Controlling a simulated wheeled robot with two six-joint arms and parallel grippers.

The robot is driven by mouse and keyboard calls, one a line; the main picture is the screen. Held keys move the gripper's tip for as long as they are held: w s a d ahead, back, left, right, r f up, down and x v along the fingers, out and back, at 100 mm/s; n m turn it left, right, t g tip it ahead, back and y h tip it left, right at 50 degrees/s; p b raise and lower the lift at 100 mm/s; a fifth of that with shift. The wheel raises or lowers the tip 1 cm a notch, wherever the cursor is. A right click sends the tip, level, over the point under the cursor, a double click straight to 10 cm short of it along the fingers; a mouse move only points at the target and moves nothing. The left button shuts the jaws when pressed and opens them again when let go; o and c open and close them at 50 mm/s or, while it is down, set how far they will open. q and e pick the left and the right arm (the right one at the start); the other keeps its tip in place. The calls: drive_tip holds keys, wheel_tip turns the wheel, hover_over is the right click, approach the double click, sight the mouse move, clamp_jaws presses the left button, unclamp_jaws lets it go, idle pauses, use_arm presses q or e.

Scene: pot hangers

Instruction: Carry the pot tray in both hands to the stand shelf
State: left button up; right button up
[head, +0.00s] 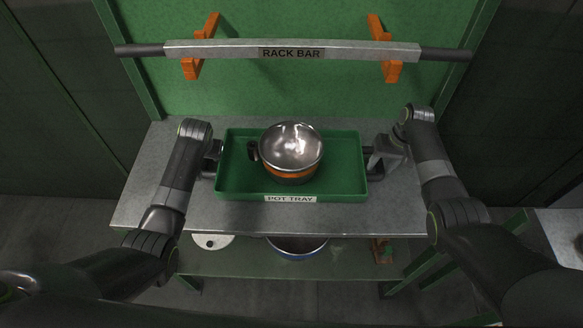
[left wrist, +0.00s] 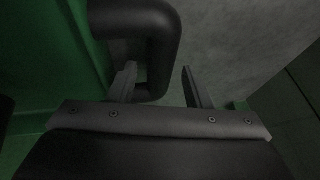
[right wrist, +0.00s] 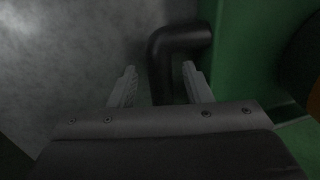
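The green pot tray (head: 230,187) rests on a grey tabletop (head: 150,195) and holds a steel pot (head: 291,148) with an orange band and a dark side handle. My left gripper (left wrist: 162,88) is open at the tray's left handle (left wrist: 163,45). The handle lies between its fingers, close to one finger, with a gap to the other. My right gripper (right wrist: 158,85) is open around the tray's right handle (right wrist: 161,65), with gaps on both sides. In the head view the right gripper (head: 378,158) shows beside the tray; the left fingertips are mostly hidden.
A rack bar (head: 350,50) with orange hooks (head: 392,70) spans the green back panel. A green lower shelf (head: 230,262) holds a pale holed piece (head: 205,241), a blue-rimmed pot (head: 297,246) and an orange piece (head: 381,250). Another grey surface (head: 562,232) stands at the right edge.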

use_arm(q)
drive_tip(key=shift+d+r, duration=0.1)
drive_tip(key=shift+r, duration=0.2)
use_arm(e)
drive_tip(key=shift+w, duration=0.1)
drive_tip(key=shift+r, duration=0.5)
use_arm(q)
drive_tip(key=v, duration=1.1)
drive_tip(key=shift+s, duration=0.15)
use_arm(e)
wheel_tip(320, 180, up, 6)
drive_tip(key=d, duration=0.1)
drive_tip(key=shift+d+r, duration=0.15)
drive_tip(key=shift+d, duration=0.05)
use_arm(q)
drive_tip(key=shift+r, duration=0.1)
